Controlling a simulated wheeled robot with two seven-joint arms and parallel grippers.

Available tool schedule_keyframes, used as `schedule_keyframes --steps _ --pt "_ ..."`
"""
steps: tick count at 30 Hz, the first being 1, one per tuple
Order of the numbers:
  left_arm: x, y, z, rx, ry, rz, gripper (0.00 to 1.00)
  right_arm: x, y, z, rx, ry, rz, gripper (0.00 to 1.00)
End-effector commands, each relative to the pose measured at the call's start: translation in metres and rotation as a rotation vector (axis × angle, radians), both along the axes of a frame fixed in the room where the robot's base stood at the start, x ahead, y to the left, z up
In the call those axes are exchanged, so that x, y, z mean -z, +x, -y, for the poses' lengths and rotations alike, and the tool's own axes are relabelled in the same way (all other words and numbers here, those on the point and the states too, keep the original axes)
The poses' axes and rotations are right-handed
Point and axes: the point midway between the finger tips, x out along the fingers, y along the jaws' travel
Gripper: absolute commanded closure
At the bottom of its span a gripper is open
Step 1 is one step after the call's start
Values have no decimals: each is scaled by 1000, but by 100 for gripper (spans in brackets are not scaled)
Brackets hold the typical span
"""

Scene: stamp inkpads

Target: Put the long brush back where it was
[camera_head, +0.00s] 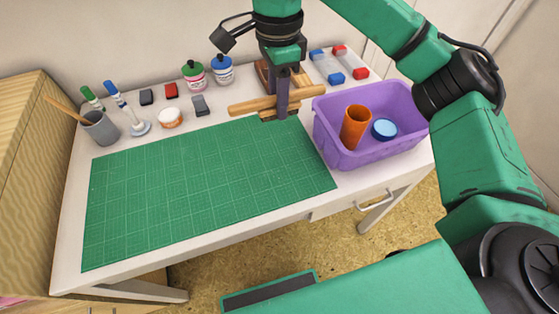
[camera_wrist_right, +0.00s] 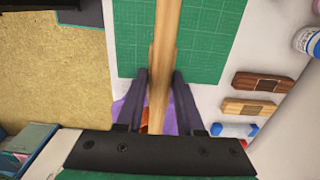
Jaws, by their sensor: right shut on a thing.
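My right gripper (camera_head: 283,112) is shut on a long wooden brush (camera_head: 248,106), which lies crosswise in its jaws near the far right corner of the green cutting mat (camera_head: 180,195). In the right wrist view the brush (camera_wrist_right: 166,40) runs up between the two fingers, over the mat (camera_wrist_right: 205,50); its far end is cut off there. No bristles can be made out. Behind the gripper, wooden pieces (camera_head: 264,76) are partly hidden; the wrist view shows a dark wooden block (camera_wrist_right: 263,82) and a lighter one (camera_wrist_right: 249,107). My left gripper is not in view.
A purple bin (camera_head: 375,160) with an orange cup (camera_head: 355,127) and blue lid (camera_head: 385,129) stands right of the gripper. The mat is clear.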

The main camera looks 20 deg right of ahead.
Motion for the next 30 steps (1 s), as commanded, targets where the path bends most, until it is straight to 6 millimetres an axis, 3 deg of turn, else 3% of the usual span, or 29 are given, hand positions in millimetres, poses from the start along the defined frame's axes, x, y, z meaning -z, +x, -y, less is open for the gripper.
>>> schedule_keyframes --steps 1,3,11,21,30 --pt "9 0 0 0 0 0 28 24 -1 0 -2 2 -8 100" --pt "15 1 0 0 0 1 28 48 -1 0 -3 2 -9 100" --pt "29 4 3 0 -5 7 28 125 -1 0 -2 2 -5 100" --pt "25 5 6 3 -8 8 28 175 0 0 -2 1 -1 100" --pt "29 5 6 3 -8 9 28 179 1 1 -3 0 1 100"
